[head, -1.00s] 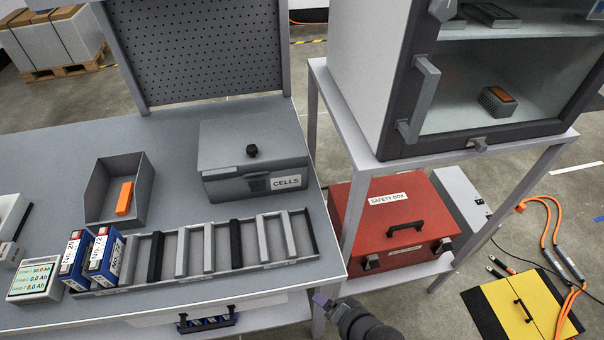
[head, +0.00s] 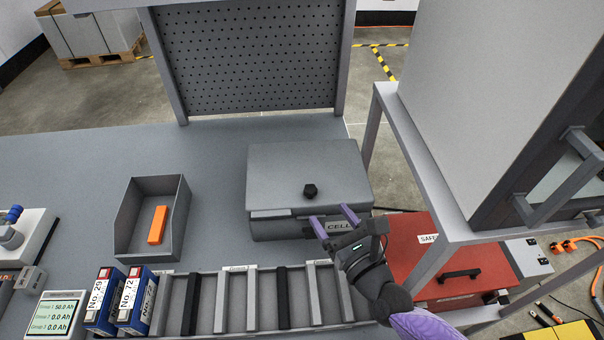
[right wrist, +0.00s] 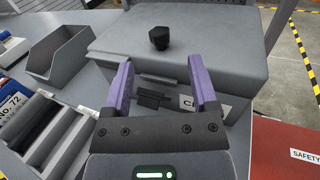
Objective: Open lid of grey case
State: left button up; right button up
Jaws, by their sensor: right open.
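The grey case (head: 290,175) stands on the bench with its lid shut. A black knob (head: 310,190) sits on top of the lid near its front edge. The case's front carries a "CELLS" label, partly hidden by my gripper in the head view. My right gripper (head: 334,221) is open and empty in front of the case, its purple fingers pointing at the front face. In the right wrist view the fingers (right wrist: 160,92) stand either side of a dark latch (right wrist: 152,97) on the case front, and the knob (right wrist: 158,38) is beyond them. My left gripper is not in view.
A slotted rack (head: 234,301) lies in front of the case, with two blue cells (head: 131,302) at its left. A grey open bin (head: 124,229) holding an orange block (head: 157,225) stands left of the case. A red safety box (head: 470,262) is at the right, below the chamber stand.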

aim_at(314, 193)
jog(key=b+x, duration=0.1)
jog(key=x, duration=0.7)
jog(key=shift+w+a, duration=0.1)
grip_shut()
dwell(1.1)
